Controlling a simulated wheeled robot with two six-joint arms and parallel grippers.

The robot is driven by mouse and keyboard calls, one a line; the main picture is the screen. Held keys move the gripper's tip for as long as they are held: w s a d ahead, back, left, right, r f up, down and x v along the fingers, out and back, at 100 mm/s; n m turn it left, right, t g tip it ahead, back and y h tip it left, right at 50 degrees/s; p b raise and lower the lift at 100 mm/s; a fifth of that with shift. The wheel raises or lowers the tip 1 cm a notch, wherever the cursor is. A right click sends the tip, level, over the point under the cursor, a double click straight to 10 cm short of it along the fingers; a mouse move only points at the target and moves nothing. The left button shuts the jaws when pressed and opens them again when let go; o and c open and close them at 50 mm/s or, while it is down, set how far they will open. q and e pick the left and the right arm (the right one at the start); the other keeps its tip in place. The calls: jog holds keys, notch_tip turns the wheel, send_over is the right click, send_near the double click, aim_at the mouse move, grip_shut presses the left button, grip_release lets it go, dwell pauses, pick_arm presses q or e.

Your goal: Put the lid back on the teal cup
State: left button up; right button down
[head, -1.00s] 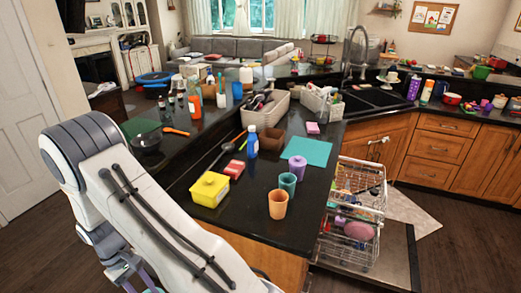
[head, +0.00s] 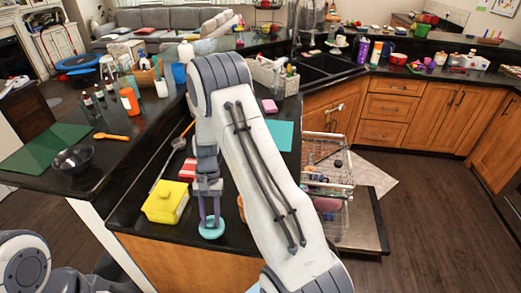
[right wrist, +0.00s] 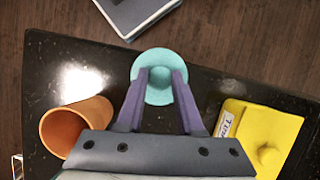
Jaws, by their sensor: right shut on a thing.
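My right gripper (head: 210,212) is shut on a round teal lid (head: 212,231), near the front edge of the black counter. In the right wrist view, the purple fingers (right wrist: 161,78) close on the middle of the teal lid (right wrist: 157,60), which overlaps the counter edge from above. The teal cup is hidden in the head view behind my right arm and is not seen in the right wrist view. My left gripper is not in view.
An orange cup (right wrist: 80,125) stands left of the gripper in the wrist view; a sliver shows in the head view. A yellow container (head: 165,203) is left of the lid. Dark floor lies beyond.

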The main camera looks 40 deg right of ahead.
jog(key=w+d+r+m+t+h, duration=0.1)
jog(key=d+r+m+t, duration=0.1)
jog(key=d+m, duration=0.5)
jog(key=w+d+r+m+t+h+p, duration=0.1)
jog(key=d+r+m, duration=0.4)
jog(key=m, duration=0.7)
jog(key=w+d+r+m+t+h, duration=0.1)
jog(key=w+d+r+m+t, duration=0.1)
jog(key=d+m+t, duration=0.3)
jog(key=d+r+m, duration=0.1)
jog(key=d+m, duration=0.3)
jog(key=m, duration=0.1)
jog(key=shift+w+d+r+m+h+p, duration=0.15)
jog(key=shift+w+d+m+h+p, duration=0.15)
jog(key=shift+h+p, duration=0.1)
notch_tip(320, 180, down, 6)
jog(key=b, duration=0.6)
jog(key=shift+p, duration=0.3)
jog(key=shift+p, duration=0.45)
dwell(0.3)
dwell(0.3)
